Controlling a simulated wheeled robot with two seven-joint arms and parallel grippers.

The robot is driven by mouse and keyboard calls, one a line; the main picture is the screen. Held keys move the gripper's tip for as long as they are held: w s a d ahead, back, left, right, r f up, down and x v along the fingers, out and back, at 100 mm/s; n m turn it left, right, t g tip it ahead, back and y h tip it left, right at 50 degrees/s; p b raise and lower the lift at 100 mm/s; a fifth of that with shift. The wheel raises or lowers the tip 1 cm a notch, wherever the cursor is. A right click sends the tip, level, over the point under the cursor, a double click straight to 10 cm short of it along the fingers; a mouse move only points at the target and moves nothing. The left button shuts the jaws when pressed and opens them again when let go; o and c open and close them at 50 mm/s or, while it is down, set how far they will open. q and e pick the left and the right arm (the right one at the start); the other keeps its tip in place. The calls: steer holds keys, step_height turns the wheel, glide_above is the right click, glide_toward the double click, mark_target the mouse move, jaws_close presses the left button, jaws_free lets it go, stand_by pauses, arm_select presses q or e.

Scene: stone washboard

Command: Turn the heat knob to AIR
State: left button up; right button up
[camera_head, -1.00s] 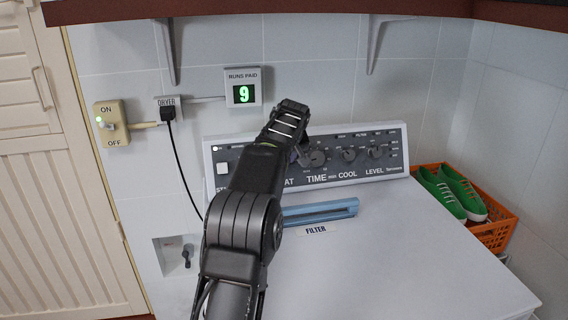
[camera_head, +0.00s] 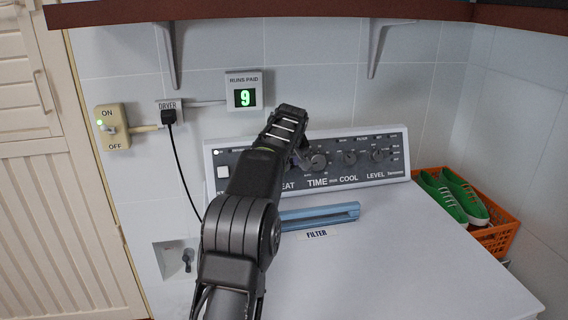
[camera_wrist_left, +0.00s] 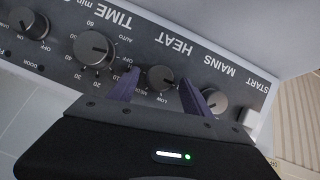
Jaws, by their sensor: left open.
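The heat knob (camera_wrist_left: 160,78) is a dark round dial on the dryer's control panel (camera_wrist_left: 140,48), under the HEAT label, which appears upside down in the left wrist view. A pointer mark on it aims roughly toward the LOW text; an AIR mark is not legible. My left gripper (camera_wrist_left: 160,82) is open, with one purple-grey finger on each side of the heat knob. I cannot tell whether the fingers touch it. In the head view my left arm (camera_head: 240,205) reaches to the panel and hides the heat knob. My right gripper is not in view.
The time knob (camera_wrist_left: 93,47) and mains knob (camera_wrist_left: 213,100) flank the heat knob closely. A blue filter handle (camera_head: 320,214) lies on the white dryer top (camera_head: 400,255). An orange basket (camera_head: 497,238) with green shoes stands at right. A lit ON/OFF switch (camera_head: 112,126) is at left.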

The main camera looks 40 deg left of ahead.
arm_select(q)
steer(key=shift+r, duration=0.1)
steer(key=b+v, duration=0.1)
steer(key=v, duration=0.6)
steer(key=shift+s+d+r, duration=0.2)
steer(key=shift+r, duration=0.05)
stand_by(0.4)
